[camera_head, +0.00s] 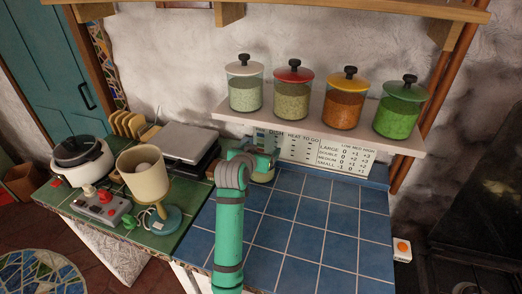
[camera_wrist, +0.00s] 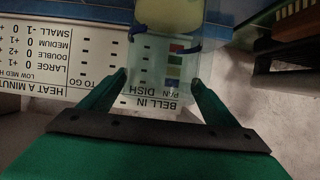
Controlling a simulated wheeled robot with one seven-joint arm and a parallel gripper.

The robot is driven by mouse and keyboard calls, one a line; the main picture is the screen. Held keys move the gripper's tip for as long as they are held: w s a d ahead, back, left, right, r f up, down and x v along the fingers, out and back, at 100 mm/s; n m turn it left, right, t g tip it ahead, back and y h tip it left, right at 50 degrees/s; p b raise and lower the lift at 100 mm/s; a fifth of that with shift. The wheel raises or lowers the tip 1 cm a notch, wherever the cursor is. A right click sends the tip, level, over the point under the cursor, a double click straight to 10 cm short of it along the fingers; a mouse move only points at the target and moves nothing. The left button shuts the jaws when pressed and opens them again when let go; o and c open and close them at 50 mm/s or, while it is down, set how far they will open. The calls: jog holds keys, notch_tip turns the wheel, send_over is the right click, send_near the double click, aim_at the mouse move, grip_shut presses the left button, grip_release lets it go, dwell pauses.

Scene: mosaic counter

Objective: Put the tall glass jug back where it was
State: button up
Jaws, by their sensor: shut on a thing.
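The tall glass jug (camera_wrist: 163,62) is clear and stands out in the wrist view between the two green fingers of my gripper (camera_wrist: 160,80). My gripper is shut on it. Something pale yellow-green shows at its far end, and dark blue marks show at its sides. The printed board shows through the glass. In the head view my gripper (camera_head: 262,167) is at the back of the blue-tiled counter (camera_head: 318,225), close to the board. There the jug is mostly hidden or too clear to make out. I cannot tell whether it touches the counter.
A printed board (camera_head: 325,152) leans at the back under a shelf (camera_head: 340,124) with several lidded jars. To the left, on green tiles, are a flat grey appliance (camera_head: 187,143), a toast rack (camera_head: 127,123), a lamp (camera_head: 145,175), a control box (camera_head: 100,205) and a cooker (camera_head: 82,160). The front blue tiles are clear.

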jog(key=shift+w+d+f, duration=0.1)
jog(key=shift+w+f, duration=0.05)
jog(key=shift+w, duration=0.05)
jog(key=shift+f, duration=0.1)
jog(key=o, duration=1.6)
jog(key=shift+f, duration=0.1)
jog(key=shift+o, duration=0.2)
jog(key=v, duration=1.2)
jog(key=shift+d, duration=0.1)
